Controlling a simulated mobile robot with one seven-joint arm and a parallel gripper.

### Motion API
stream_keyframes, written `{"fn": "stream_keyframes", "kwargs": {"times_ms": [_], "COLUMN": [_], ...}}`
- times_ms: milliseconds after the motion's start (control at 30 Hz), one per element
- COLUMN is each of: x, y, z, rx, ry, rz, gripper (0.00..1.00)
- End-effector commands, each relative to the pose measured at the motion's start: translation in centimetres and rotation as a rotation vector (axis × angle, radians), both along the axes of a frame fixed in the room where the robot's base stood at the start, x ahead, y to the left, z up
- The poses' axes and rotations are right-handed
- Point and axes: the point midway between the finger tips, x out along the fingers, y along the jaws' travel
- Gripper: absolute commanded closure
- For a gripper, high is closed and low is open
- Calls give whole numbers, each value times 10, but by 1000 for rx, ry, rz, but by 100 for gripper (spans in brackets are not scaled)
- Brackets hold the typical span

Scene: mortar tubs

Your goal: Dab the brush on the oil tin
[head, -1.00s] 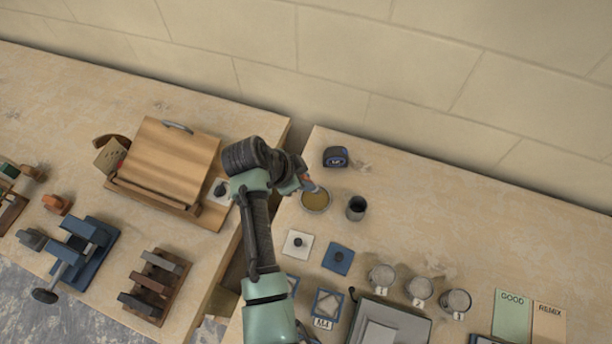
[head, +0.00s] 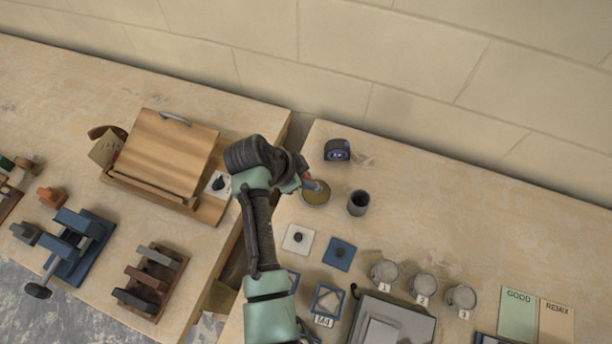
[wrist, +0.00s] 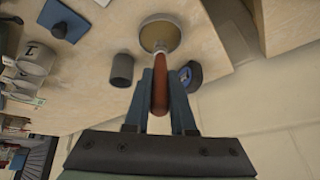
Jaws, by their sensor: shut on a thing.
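The oil tin (head: 313,202) is a shallow round tin with amber contents, on the right-hand bench close to the gap between the benches. It also shows at the top of the wrist view (wrist: 150,37). My gripper (head: 305,181) is shut on the brush and reaches to the tin's upper left side. In the wrist view, the brush's red-brown handle (wrist: 160,96) stands between the fingers, and its head end (wrist: 160,47) overlaps the tin's inside. I cannot tell whether the bristles touch the oil.
A dark grey cup (head: 358,203) stands just right of the tin, and a blue-black tape measure (head: 337,150) lies behind it. White (head: 298,239) and blue (head: 340,254) knobbed plates lie in front. Numbered mugs (head: 423,287) stand at front right. The back right bench is clear.

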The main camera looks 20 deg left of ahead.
Motion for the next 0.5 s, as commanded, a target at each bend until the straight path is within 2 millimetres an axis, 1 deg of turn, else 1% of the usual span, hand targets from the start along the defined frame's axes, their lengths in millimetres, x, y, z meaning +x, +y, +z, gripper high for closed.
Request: {"fn": "stream_keyframes", "kwargs": {"times_ms": [500], "x": [0], "y": [0], "z": [-6], "rx": [0], "ry": [0], "rz": [0], "gripper": [100]}}
